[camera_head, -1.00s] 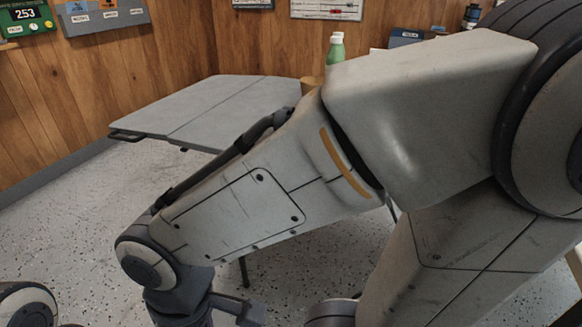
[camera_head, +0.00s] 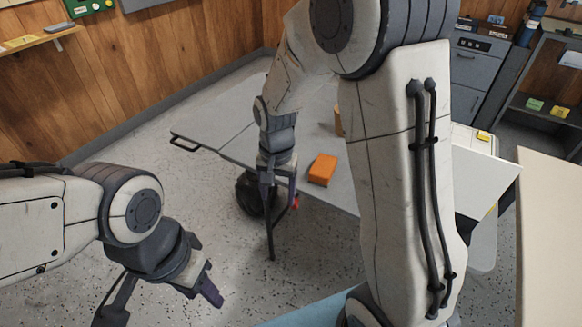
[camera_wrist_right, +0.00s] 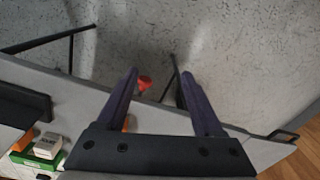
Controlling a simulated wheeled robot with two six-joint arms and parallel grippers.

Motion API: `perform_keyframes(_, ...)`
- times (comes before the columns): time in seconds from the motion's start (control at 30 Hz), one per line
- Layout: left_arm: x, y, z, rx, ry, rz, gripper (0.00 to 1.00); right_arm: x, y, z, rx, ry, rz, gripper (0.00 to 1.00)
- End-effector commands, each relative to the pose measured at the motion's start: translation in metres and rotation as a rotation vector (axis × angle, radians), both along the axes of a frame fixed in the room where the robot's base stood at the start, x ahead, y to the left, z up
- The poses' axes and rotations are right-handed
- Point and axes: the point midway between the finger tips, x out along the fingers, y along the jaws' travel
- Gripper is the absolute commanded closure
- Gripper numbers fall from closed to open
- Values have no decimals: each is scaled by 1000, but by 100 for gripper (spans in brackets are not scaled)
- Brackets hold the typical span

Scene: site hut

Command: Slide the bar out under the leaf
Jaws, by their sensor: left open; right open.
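The grey folding table's leaf (camera_head: 225,120) reaches out to the left, with a seam across the top. A dark bar (camera_head: 186,144) shows as a small loop at the leaf's left end, just under its edge; the rest is hidden beneath. It also shows at the lower right in the right wrist view (camera_wrist_right: 283,136). My right gripper (camera_head: 279,198) points down by the table's near edge, open and empty, right of the bar's end and apart from it. Its spread fingers show in the wrist view (camera_wrist_right: 160,78). My left gripper (camera_head: 207,272) is open and empty over the floor, lower left.
An orange box (camera_head: 322,169) lies on the table near its front edge. A dark rounded thing (camera_head: 250,194) sits on the floor beneath. A small red part (camera_wrist_right: 145,83) shows near the table's legs. Floor left of the leaf is clear. A pale panel (camera_head: 550,240) stands at right.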

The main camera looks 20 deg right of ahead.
Motion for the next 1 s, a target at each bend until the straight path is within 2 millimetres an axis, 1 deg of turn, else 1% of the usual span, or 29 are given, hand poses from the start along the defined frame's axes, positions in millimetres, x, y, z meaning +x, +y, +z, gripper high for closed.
perform_keyframes(0.03, 0, 0, 29, 0, 0, 0, 55, 8, -14, 19, -4, 9, -74, 31)
perform_keyframes(0.1, 0, 0, 42, 0, 0, 0, 55, 18, -28, 22, -7, 11, -158, 31)
perform_keyframes(0.2, 0, 0, 54, 1, 1, 0, 55, 27, -43, 24, -9, 12, -241, 31)
perform_keyframes(0.3, 0, 0, 58, 1, 1, 0, 55, 31, -51, 22, -10, 13, -285, 31)
perform_keyframes(0.37, 0, 0, 58, 1, 1, 0, 55, 32, -53, 18, -11, 13, -298, 31)
perform_keyframes(0.47, 0, 0, 55, 1, 1, 0, 55, 32, -54, 6, -11, 15, -301, 31)
perform_keyframes(0.8, 0, 0, 49, 1, 1, 0, 55, 30, -53, -56, -11, 16, -298, 31)
perform_keyframes(0.9, 0, 0, 48, 1, 1, 0, 55, 31, -53, -70, -11, 16, -297, 31)
perform_keyframes(1.0, 0, 0, 48, 1, 1, 0, 55, 31, -53, -79, -11, 13, -297, 31)
